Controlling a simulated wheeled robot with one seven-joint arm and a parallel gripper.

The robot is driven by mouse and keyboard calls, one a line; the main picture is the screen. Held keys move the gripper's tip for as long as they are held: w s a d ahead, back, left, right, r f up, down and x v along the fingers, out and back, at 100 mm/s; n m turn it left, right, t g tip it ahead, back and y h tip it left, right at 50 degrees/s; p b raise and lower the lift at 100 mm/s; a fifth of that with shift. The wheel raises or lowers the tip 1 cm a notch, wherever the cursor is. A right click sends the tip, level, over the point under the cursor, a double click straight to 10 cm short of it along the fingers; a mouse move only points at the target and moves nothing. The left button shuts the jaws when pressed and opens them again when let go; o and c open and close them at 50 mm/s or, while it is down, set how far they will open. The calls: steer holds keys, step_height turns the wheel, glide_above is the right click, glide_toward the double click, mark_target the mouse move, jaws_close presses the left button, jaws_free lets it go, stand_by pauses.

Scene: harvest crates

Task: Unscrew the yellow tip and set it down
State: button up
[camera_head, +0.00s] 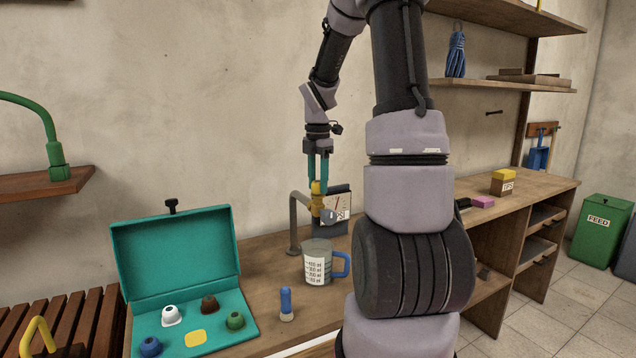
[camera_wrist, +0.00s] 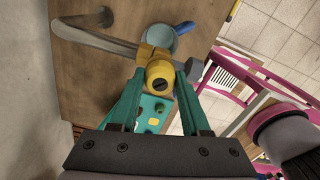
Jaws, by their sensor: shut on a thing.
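The yellow tip (camera_head: 316,187) sits at the top of a brass-coloured fitting (camera_head: 317,207) on a bent grey pipe (camera_head: 294,222). My gripper (camera_head: 318,180) points down from above, and its teal fingers are shut on the tip. In the wrist view the yellow tip (camera_wrist: 160,78), with a dark slot in its end, lies between the fingertips (camera_wrist: 160,86). The fitting (camera_wrist: 148,52) shows just behind it; I cannot tell whether the threads are still engaged. An open teal case (camera_head: 180,250) holds white, brown, green and blue tips around a flat yellow patch (camera_head: 195,338).
A clear measuring jug (camera_head: 317,265) with a blue handle stands below the fitting. A gauge (camera_head: 337,210) stands behind it. A small blue-topped brush (camera_head: 286,303) stands near the bench's front edge. Bare bench (camera_head: 262,270) lies between case and jug.

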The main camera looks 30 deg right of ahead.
steer(key=shift+n, duration=0.8)
steer(key=shift+n, duration=0.9)
steer(key=o, duration=0.8)
steer(key=shift+c, duration=0.2)
steer(key=shift+m, duration=0.9)
